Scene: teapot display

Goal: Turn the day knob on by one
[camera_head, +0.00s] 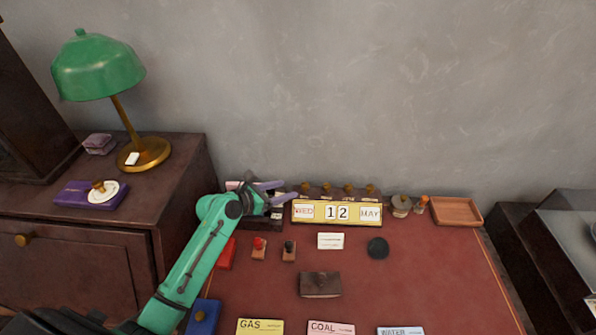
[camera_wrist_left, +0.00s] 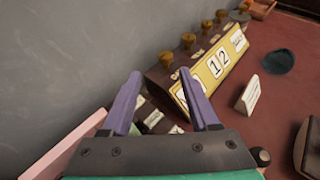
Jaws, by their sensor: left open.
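The yellow desk calendar (camera_head: 337,224) stands at the back of the red desk and reads WED, 12, MAY. A row of brass knobs runs along its dark top, the leftmost knob (camera_head: 305,187) above the WED card. In the left wrist view the nearest knob (camera_wrist_left: 167,60) is just beyond the fingertips; labels beside the knobs are too small to read. My left gripper (camera_head: 289,190) is open and empty, its purple fingers at the calendar's left end, apart from the nearest knob. In the left wrist view the gripper (camera_wrist_left: 160,74) partly hides the WED card. My right gripper is out of view.
The grey wall is close behind the calendar. Two stamps (camera_head: 259,249), a small white card (camera_head: 330,241) and a dark round object (camera_head: 378,248) lie in front. A wooden tray (camera_head: 456,211) is at the right. A green lamp (camera_head: 97,68) stands on the left cabinet.

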